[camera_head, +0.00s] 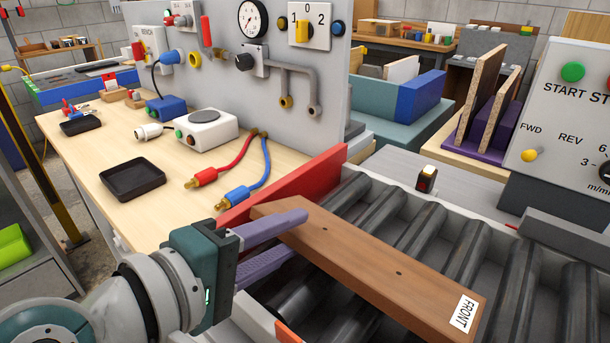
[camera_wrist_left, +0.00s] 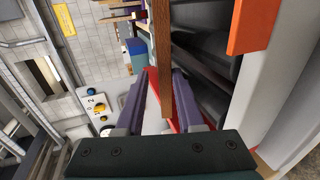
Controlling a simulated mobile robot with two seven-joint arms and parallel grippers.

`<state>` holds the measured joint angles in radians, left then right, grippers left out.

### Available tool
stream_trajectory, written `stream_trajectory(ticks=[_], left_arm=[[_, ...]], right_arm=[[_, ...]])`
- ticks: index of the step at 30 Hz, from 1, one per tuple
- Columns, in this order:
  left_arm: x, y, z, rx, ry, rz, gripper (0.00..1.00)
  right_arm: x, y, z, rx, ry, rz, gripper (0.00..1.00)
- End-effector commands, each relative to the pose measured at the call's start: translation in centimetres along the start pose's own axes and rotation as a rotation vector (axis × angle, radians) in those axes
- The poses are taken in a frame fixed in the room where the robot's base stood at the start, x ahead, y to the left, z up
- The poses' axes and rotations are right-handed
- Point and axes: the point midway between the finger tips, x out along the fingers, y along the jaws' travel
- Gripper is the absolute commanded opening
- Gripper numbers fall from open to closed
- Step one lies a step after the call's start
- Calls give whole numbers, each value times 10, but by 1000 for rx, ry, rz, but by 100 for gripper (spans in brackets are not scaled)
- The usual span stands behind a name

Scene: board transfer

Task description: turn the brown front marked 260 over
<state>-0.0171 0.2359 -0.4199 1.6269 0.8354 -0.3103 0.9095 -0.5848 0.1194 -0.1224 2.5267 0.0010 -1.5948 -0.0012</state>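The brown front (camera_head: 375,265) lies flat across the conveyor rollers in the head view. A white label reading FRONT is on its near right end; no 260 is visible. My left gripper (camera_head: 297,232) is at the board's left part, one purple finger above its top face and the other lower, by its near edge. In the left wrist view the board (camera_wrist_left: 161,60) shows edge-on between the spread fingers of my left gripper (camera_wrist_left: 160,78), close to the right finger, with a gap on the left. I see no firm grip. My right gripper is not in view.
A red guide (camera_head: 290,185) runs behind the board's left end. An orange piece (camera_head: 289,333) is at the near side. Rollers (camera_head: 440,235) are bare beyond the board. A control panel (camera_head: 565,125) stands at right, a workbench (camera_head: 110,215) at left.

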Motion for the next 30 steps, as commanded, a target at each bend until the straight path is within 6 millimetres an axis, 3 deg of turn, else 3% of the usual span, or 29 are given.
stream_trajectory(ticks=[30], left_arm=[[27,-2,0,0,0,2,35]], right_arm=[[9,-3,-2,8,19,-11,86]])
